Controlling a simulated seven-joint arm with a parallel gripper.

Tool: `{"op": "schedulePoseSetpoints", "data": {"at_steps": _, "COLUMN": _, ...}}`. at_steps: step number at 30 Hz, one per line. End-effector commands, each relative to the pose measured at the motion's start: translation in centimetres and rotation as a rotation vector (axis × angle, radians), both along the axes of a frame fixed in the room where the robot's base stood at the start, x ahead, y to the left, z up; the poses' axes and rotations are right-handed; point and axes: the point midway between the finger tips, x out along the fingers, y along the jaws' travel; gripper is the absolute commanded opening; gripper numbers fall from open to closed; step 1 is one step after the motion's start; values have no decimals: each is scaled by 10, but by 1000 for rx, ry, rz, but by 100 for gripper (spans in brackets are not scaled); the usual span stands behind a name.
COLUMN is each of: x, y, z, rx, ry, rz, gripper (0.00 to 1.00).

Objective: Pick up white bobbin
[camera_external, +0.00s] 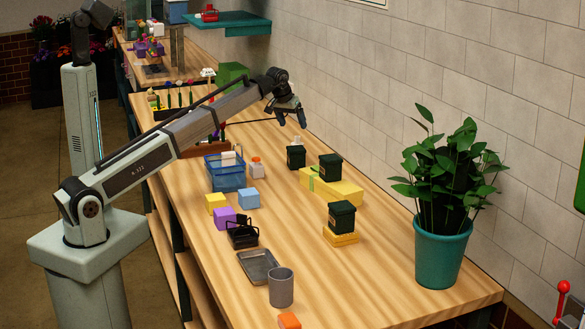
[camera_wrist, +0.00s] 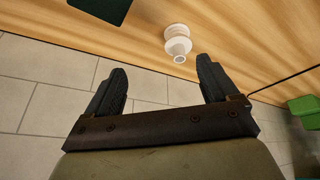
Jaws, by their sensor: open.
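The white bobbin (camera_wrist: 178,42) stands on the wooden table in the wrist view, just beyond my open fingertips and apart from them. In the external view a small part of the white bobbin (camera_external: 297,141) shows behind a dark green box, which hides the rest. My gripper (camera_external: 291,119) hangs above the table near the wall, a little above and left of the bobbin. It is open and empty; both fingers show in the wrist view (camera_wrist: 162,68).
The dark green box (camera_external: 296,157) stands close to the bobbin. Another dark box (camera_external: 330,167) sits on a yellow block (camera_external: 340,190). A blue basket (camera_external: 226,177) stands to the left. The tiled wall (camera_external: 440,90) runs along the table's far edge. A black cable (camera_wrist: 285,80) lies near the bobbin.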

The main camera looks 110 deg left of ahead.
Motion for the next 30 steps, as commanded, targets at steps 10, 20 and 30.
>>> {"op": "schedulePoseSetpoints", "data": {"at_steps": 10, "x": -17, "y": 28, "z": -20, "rx": -11, "ry": 70, "rz": -21, "gripper": 87}}
{"op": "schedulePoseSetpoints", "data": {"at_steps": 20, "x": -14, "y": 47, "z": -66, "rx": -9, "ry": 67, "rz": -20, "gripper": 87}}
{"op": "schedulePoseSetpoints", "data": {"at_steps": 30, "x": -14, "y": 54, "z": -79, "rx": -10, "ry": 66, "rz": -20, "gripper": 87}}
